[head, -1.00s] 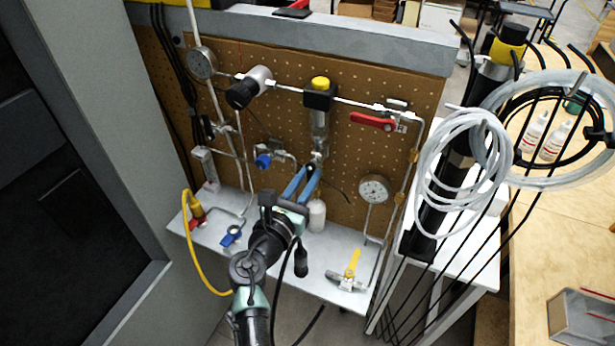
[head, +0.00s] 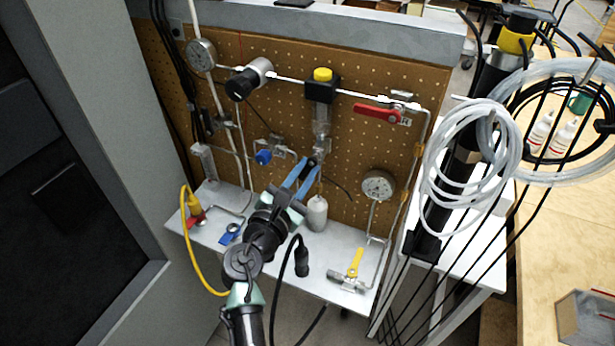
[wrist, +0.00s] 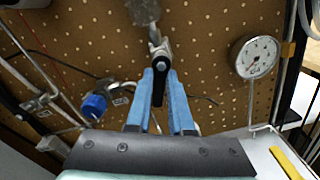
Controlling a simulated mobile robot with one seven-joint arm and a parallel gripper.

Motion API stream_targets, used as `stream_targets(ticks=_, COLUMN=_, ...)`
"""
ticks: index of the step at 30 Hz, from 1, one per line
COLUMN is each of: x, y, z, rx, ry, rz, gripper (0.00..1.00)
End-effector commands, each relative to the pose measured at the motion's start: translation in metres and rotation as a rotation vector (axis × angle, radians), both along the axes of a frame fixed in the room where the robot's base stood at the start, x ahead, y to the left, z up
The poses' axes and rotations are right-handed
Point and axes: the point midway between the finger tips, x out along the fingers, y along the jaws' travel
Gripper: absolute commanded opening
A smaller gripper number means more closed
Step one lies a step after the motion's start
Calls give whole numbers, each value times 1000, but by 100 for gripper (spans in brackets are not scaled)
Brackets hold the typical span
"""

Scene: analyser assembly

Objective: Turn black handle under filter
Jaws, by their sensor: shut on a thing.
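The filter (head: 321,118) hangs on the pegboard's pipe, with a yellow-topped black head (head: 322,84) and a clear bowl. Below it is a metal valve fitting (head: 319,146), which also shows in the wrist view (wrist: 160,46). The black handle (wrist: 158,88) points down from this fitting, between the blue fingers of my gripper (wrist: 160,72). The fingers are closed around the handle. In the head view my gripper (head: 309,168) reaches up to the spot under the filter, and the handle is mostly hidden there.
A blue knob (head: 263,157) is to the left, a red lever (head: 377,113) upper right, and a gauge (head: 378,185) right. A yellow-handled valve (head: 355,263) lies on the shelf's right part.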

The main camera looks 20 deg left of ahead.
Motion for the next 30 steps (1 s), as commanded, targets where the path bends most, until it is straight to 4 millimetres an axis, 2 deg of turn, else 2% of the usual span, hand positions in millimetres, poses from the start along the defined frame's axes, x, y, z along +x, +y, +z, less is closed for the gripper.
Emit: stream_targets(ticks=30, x=0, y=11, z=10, rx=936, ry=-32, rz=1, gripper=0)
